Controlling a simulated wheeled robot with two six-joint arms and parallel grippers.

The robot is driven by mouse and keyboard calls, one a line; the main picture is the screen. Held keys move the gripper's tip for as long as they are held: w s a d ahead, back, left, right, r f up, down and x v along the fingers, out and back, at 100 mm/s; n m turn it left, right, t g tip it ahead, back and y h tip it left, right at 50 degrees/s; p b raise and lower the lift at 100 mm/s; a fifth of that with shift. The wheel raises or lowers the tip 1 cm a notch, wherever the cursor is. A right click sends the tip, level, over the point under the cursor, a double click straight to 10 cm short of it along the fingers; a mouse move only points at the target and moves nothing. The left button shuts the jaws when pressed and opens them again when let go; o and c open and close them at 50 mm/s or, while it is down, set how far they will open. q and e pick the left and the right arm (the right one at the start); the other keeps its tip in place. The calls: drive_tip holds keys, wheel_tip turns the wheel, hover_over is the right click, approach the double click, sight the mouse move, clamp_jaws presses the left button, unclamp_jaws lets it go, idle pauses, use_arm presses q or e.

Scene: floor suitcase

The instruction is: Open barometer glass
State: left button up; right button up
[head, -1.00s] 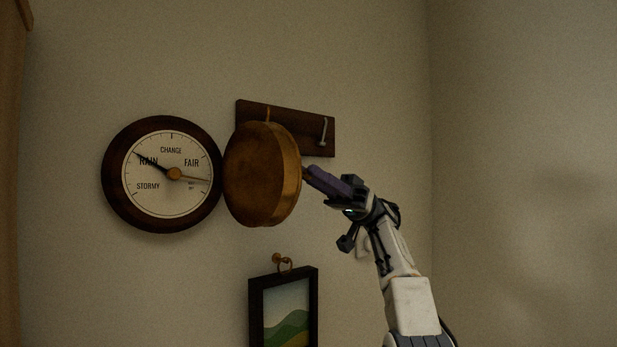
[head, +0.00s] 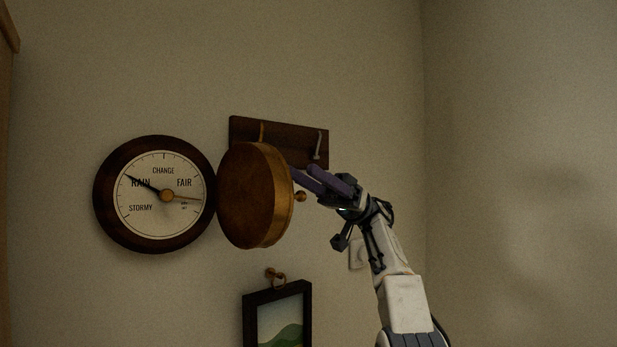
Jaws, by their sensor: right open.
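The barometer (head: 156,239) hangs on the wall at the left in the head view, its white dial reading from STORMY to FAIR. Its round brass-rimmed glass cover (head: 255,197) is swung out to the right of the dial, which is uncovered. A small brass knob (head: 301,196) sticks out at the cover's right edge. My right gripper (head: 300,174) is open, with its purple fingers beside the cover's right rim and just above the knob. I cannot tell whether a finger touches the rim. My left gripper is not in view.
A dark wooden hook rack (head: 280,130) is on the wall behind and above the cover. A framed landscape picture (head: 278,316) hangs below. A white wall plate (head: 357,254) is partly behind my right arm. The right wall is bare.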

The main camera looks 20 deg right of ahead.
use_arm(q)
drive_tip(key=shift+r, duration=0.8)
use_arm(e)
drive_tip(key=s+d+r, duration=0.7)
drive_tip(key=s+d, duration=0.1)
drive_tip(key=shift+d, duration=0.15)
drive_tip(key=shift+s, duration=0.1)
